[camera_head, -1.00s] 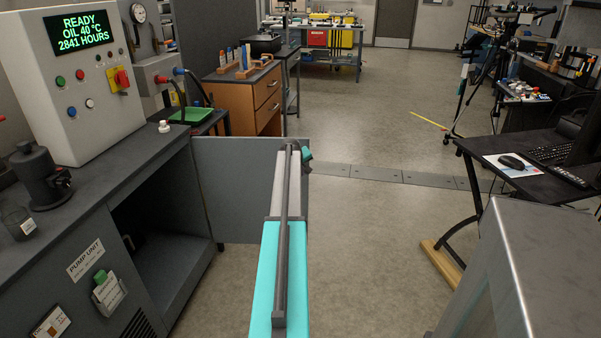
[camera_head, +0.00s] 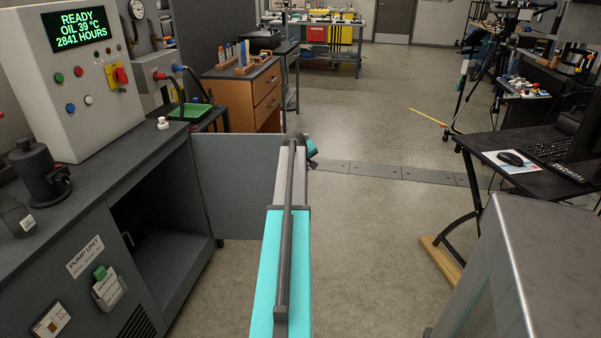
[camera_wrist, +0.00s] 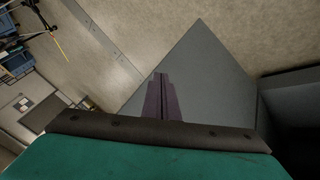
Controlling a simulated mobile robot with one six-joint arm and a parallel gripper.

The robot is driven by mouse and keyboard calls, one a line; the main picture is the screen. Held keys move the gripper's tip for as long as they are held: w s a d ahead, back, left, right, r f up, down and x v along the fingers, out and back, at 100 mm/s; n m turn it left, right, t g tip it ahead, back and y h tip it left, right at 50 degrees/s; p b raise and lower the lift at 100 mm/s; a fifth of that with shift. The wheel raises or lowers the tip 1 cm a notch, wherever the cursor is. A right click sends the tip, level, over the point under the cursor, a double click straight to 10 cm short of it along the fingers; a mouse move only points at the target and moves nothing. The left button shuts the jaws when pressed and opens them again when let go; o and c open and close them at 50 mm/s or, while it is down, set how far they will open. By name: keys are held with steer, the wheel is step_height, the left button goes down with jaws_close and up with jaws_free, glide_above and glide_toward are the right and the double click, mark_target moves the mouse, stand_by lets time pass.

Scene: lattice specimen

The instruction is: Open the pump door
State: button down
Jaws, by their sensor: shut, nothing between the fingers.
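The pump door (camera_head: 232,185) is a flat grey panel. It stands swung wide out from the pump unit (camera_head: 75,222), and the dark cabinet opening (camera_head: 165,235) shows beside it. The door's right part is hidden behind my arm in the head view. In the wrist view the door (camera_wrist: 212,80) is a grey slab beyond my gripper (camera_wrist: 159,78). The fingers are together and empty, overlapping the door in the picture. I cannot tell whether they touch it. The fingers are hidden in the head view.
The control box (camera_head: 85,80) stands on the counter, left. A wooden drawer cabinet (camera_head: 242,95) stands behind the door. A desk (camera_head: 530,165) with keyboard and mouse and a metal surface (camera_head: 540,260) are on the right. The floor (camera_head: 380,240) between is clear.

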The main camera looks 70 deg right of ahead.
steer(key=shift+s+a+r, duration=0.35)
steer(key=shift+s+r, duration=0.15)
steer(key=shift+r, duration=0.3)
steer(key=shift+s+a+r, duration=0.35)
steer(key=shift+s+r, duration=0.15)
steer(key=shift+r, duration=0.3)
steer(key=shift+w, duration=0.1)
